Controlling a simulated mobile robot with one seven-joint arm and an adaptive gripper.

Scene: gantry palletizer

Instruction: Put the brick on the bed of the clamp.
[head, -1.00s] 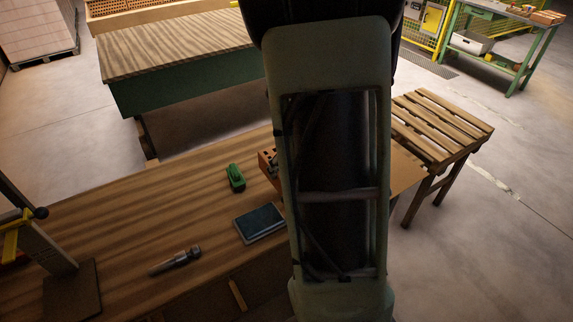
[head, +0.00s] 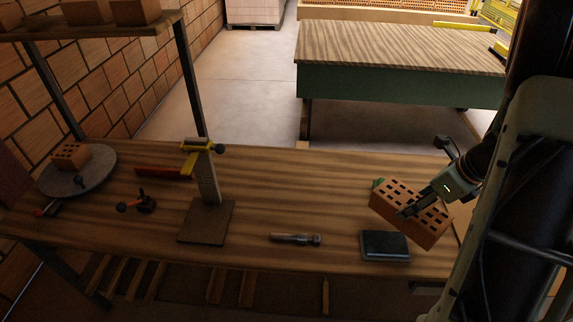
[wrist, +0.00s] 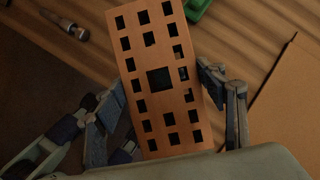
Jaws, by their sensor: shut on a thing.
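The orange brick (head: 389,207), with rows of square holes, is in my gripper (head: 420,204) at the right of the head view. It is tilted and seems to be held above the bench top. In the wrist view the brick (wrist: 160,80) sits between the two fingers (wrist: 165,103), one on each long side. The clamp (head: 207,178) stands upright left of the brick in the head view, with a yellow top part and a post. Its flat brown bed (head: 205,232) is bare. The gripper is apart from the clamp.
A grey tool (head: 295,239) and a dark tablet-like box (head: 385,246) lie between clamp and brick. A green object (wrist: 196,8) is partly hidden by the brick in the head view. A round plate (head: 105,170) carries another brick (head: 70,156).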

